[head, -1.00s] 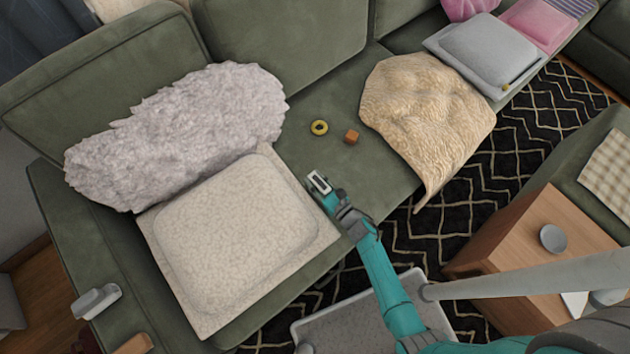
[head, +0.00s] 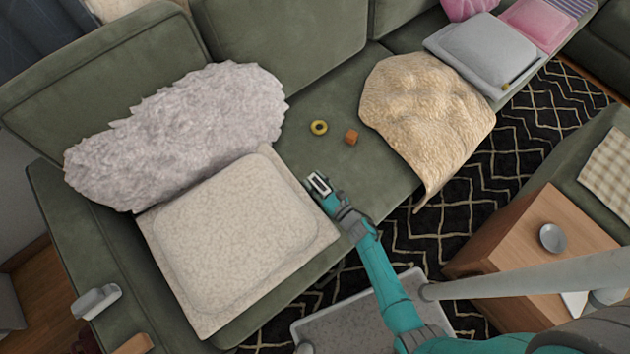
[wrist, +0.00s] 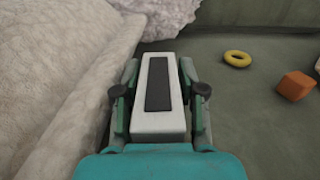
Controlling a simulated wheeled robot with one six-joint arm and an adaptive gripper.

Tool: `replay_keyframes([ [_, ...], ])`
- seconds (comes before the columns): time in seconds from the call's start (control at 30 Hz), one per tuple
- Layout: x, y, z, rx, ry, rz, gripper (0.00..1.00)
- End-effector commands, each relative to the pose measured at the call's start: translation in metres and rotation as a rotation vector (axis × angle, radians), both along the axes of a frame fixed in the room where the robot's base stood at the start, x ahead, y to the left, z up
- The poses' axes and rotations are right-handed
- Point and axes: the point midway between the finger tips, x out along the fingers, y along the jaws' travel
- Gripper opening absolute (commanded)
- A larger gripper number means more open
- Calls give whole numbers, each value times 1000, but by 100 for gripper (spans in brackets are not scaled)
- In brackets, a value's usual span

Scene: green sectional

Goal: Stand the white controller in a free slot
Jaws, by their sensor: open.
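A white oblong block with a long dark strip on its top, apparently the white controller (wrist: 158,85), lies between the fingers of my gripper (wrist: 160,95). My gripper is open, with one finger on each side of the block. In the head view the controller (head: 319,184) shows small at the tip of my gripper (head: 326,190), over the green seat beside the cream cushion. I cannot tell whether it touches the seat. No slotted holder can be made out with certainty; a pale grey-white item (head: 97,301) sits on the left armrest.
A cream cushion (head: 235,225) and shaggy grey pillow (head: 180,130) fill the left seat. A yellow ring (head: 319,127) and orange-brown cube (head: 351,137) lie on the seat behind my gripper. A tan throw (head: 425,115) drapes to the right.

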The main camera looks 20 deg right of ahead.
Motion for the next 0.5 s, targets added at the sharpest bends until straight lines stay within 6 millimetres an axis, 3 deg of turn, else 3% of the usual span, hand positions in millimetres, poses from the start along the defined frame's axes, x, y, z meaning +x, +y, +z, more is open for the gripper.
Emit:
replay_keyframes([
  [0.5, -84, -28, -1, 1, 3, -5, 40],
])
